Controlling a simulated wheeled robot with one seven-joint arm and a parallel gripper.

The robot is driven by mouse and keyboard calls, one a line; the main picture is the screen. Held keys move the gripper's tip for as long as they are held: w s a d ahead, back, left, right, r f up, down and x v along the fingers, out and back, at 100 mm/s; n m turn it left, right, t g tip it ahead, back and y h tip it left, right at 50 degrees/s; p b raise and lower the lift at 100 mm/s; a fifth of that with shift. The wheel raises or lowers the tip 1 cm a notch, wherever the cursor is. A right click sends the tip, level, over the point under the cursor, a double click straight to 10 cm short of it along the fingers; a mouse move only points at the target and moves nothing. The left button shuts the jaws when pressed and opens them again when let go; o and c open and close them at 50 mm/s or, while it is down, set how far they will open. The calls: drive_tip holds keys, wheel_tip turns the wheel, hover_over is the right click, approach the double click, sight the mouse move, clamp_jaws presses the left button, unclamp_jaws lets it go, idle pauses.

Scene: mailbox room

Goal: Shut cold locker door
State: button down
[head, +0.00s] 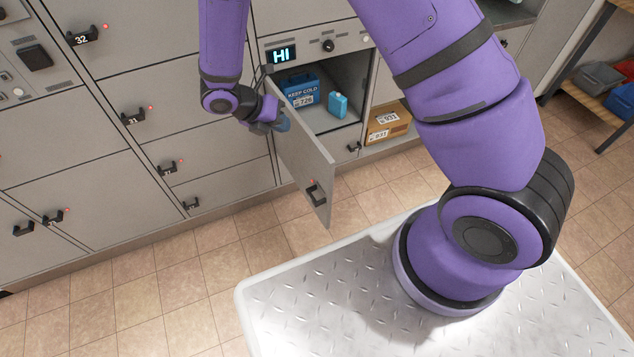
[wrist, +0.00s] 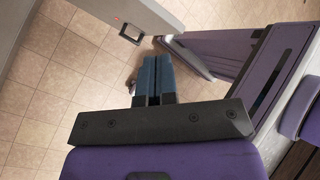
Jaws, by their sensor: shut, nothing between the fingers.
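The cold locker (head: 340,92) stands open below a panel with a lit display reading HI (head: 281,56). Its grey door (head: 303,160) is swung well out into the room, with a dark handle (head: 316,192) near its free edge. Inside are a blue KEEP COLD box (head: 301,90) and a small light-blue bottle-like item (head: 337,105). My gripper (head: 281,123) is at the left, outer side of the door, close to its upper hinge-side part; I cannot tell whether it touches. In the wrist view my gripper (wrist: 153,75) has its blue fingers together and empty, with the door (wrist: 140,15) beyond them.
Other grey locker doors with handles, such as 31 (head: 132,117), are shut at the left. An open compartment to the right holds a cardboard parcel (head: 388,122). A shelf with bins (head: 600,80) stands far right. The tiled floor (head: 190,270) before the lockers is clear.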

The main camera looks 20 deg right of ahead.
drive_tip(key=s+a+f+n, duration=0.1)
drive_tip(key=s+f+n, duration=0.15)
drive_tip(key=f, duration=0.35)
drive_tip(key=s+a+f+n+t+h, duration=0.1)
drive_tip(key=f+n, duration=0.2)
drive_tip(key=f, duration=0.2)
drive_tip(key=s+a+f+n, duration=0.2)
drive_tip(key=f+n, duration=0.1)
drive_tip(key=f, duration=0.3)
approach(323, 182)
wheel_tip(323, 182, down, 4)
drive_tip(key=d, duration=0.3)
drive_tip(key=shift+w+d+f, duration=0.15)
drive_tip(key=shift+d+f, duration=0.1)
drive_tip(key=shift+d, duration=0.6)
